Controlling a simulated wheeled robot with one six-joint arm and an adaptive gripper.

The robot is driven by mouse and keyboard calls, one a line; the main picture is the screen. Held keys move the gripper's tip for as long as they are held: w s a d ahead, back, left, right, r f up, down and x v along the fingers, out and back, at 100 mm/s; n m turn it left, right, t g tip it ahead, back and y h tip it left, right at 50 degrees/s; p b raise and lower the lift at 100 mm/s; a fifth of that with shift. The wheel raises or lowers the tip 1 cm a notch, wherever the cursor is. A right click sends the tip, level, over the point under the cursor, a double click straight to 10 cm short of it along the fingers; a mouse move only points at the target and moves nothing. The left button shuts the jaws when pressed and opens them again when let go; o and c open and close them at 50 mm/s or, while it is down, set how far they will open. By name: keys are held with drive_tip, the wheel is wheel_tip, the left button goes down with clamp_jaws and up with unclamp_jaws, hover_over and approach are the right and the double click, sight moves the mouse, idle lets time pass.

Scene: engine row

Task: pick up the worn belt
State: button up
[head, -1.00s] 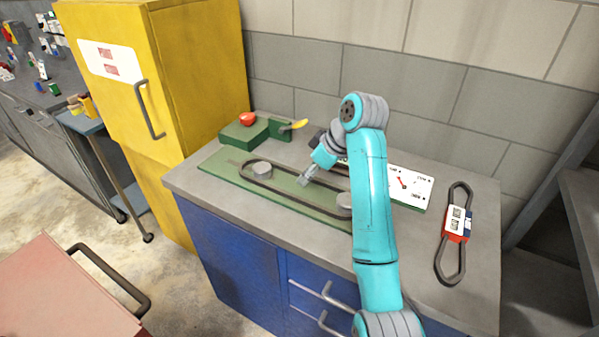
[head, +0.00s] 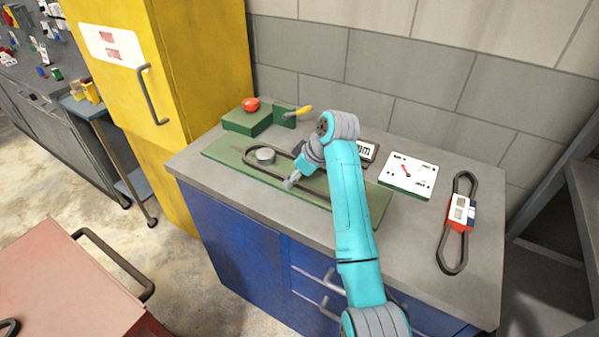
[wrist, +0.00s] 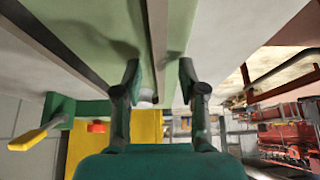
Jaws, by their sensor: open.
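The worn belt (head: 268,173) is a dark loop lying on the green plate (head: 225,150), around a round grey pulley (head: 265,155) at its left end. Its right end is hidden behind my arm. My gripper (head: 290,183) is low over the near strand of the belt, right of the pulley. In the wrist view, my gripper (wrist: 160,75) is open, and a belt strand (wrist: 157,35) runs between its fingers. Another dark strand (wrist: 55,42) passes left of them. I cannot tell whether a finger touches the belt.
A green block with a red button (head: 250,104) and a yellow-handled lever (head: 300,111) stand behind the plate. A white gauge card (head: 408,175) and a second belt in a labelled sleeve (head: 460,213) lie to the right. A yellow cabinet (head: 200,70) stands left.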

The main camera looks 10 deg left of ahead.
drive_tip(key=shift+a+f, duration=0.1)
drive_tip(key=shift+f, duration=0.15)
clamp_jaws()
drive_tip(key=shift+r, duration=0.15)
